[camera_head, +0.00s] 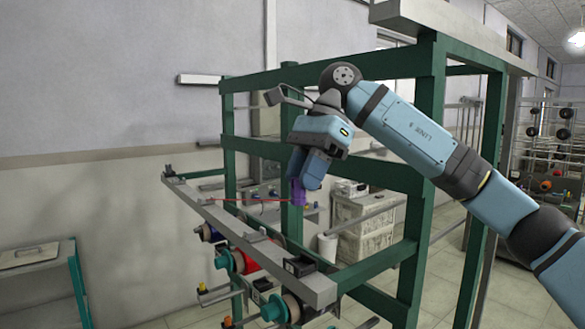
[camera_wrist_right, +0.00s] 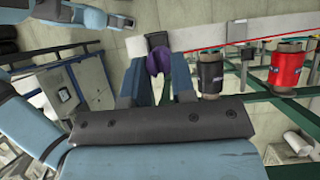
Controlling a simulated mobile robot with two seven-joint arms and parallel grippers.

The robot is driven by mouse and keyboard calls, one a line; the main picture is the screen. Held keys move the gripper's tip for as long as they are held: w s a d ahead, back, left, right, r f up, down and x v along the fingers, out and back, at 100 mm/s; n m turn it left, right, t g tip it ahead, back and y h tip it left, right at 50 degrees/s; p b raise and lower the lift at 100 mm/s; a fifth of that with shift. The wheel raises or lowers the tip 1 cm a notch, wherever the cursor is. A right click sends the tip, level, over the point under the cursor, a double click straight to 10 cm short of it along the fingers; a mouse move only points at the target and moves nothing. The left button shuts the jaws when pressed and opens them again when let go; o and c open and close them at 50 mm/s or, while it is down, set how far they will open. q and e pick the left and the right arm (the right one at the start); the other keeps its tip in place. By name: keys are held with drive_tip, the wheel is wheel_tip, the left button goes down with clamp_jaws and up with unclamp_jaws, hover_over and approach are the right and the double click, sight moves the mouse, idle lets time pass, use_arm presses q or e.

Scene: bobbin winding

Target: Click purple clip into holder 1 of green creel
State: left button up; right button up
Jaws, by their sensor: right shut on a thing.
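My right gripper (camera_head: 308,168) is shut on the purple clip (camera_head: 298,194), which points down from its fingertips. In the right wrist view, the clip (camera_wrist_right: 163,57) sits between the two blue fingers. The green creel (camera_head: 424,190) is a frame of green posts and beams with a long grey rail (camera_head: 225,223) across its front. The gripper and clip appear above and behind this rail in the head view. The creel's holders are small, and I cannot tell which is holder 1. My left gripper is not in view.
Blue and red bobbins (camera_head: 245,262) hang under the rail; in the right wrist view a red bobbin (camera_wrist_right: 286,77) sits right of the clip. A red thread (camera_head: 262,200) runs near the rail.

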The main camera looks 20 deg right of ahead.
drive_tip(key=f+b, duration=0.1)
drive_tip(key=f, duration=0.1)
drive_tip(key=s+f+b, duration=0.1)
drive_tip(key=f+b, duration=0.1)
drive_tip(key=s+f+b, duration=0.1)
drive_tip(key=f, duration=0.1)
drive_tip(key=shift+f+b, duration=0.15)
drive_tip(key=shift+b, duration=0.25)
drive_tip(key=shift+r, duration=0.25)
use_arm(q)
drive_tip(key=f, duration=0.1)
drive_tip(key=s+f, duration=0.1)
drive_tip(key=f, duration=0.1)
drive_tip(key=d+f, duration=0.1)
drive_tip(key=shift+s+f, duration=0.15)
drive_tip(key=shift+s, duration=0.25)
use_arm(e)
drive_tip(key=shift+w+a+f, duration=0.1)
drive_tip(key=shift+w, duration=0.05)
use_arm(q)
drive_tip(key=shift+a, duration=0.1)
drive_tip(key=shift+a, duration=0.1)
